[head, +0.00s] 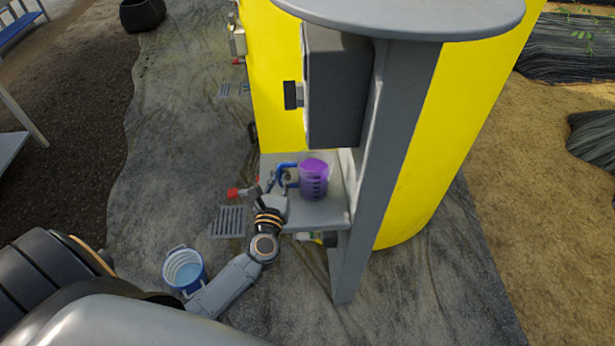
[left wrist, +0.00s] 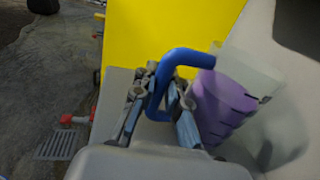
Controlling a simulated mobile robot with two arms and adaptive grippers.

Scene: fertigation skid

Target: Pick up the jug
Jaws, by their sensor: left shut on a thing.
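The jug (head: 313,180) is a clear container with purple liquid, dark graduation marks and a blue handle. It stands upright on a small grey shelf (head: 326,213) of the skid. In the left wrist view the jug (left wrist: 222,103) is at the right, with its blue handle (left wrist: 160,82) at the centre. My left gripper (left wrist: 160,100) is shut on the blue handle, with a finger on either side of it. In the head view my left gripper (head: 277,186) reaches the handle from the left. My right gripper is not in view.
A grey control box (head: 338,90) and a grey post (head: 385,150) stand close above and right of the jug. A yellow tank (head: 272,90) is behind. A red-handled valve (head: 235,193) is left of the shelf. A bucket (head: 185,270) stands on the ground.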

